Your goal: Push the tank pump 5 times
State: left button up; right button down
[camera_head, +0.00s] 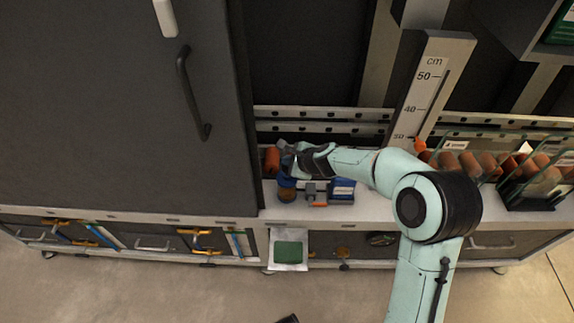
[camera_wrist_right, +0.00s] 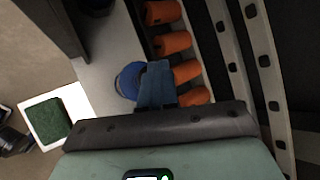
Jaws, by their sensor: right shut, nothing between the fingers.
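The tank pump appears to be the small round item with a blue top and brownish lower part (camera_head: 287,192) on the white counter, beside the dark cabinet. A round blue top (camera_wrist_right: 128,80) shows in the right wrist view, partly covered by my fingers. My right gripper (camera_head: 284,160) reaches in from the right, just above and behind the pump in the head view. Its fingers (camera_wrist_right: 157,82) are together and empty, overlapping the blue top's edge; I cannot tell whether they touch it. A dark tip (camera_head: 288,319) at the bottom edge may be my left gripper; its jaws do not show.
A blue item (camera_head: 341,190) lies right of the pump. A tall cabinet (camera_head: 120,100) closes off the left. A measuring post (camera_head: 428,85) and glass bins stand right. A green pad (camera_head: 288,252) sits below the counter.

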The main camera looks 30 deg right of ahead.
jog(key=shift+f+b, duration=0.85)
jog(key=shift+f, duration=0.2)
dwell(0.4)
jog(key=shift+r+p, duration=1.2)
jog(key=shift+r, duration=0.05)
jog(key=shift+r+p, duration=0.55)
jog(key=shift+r, duration=0.1)
notch_tip(320, 180, up, 5)
jog(key=p, duration=0.5)
dwell(1.7)
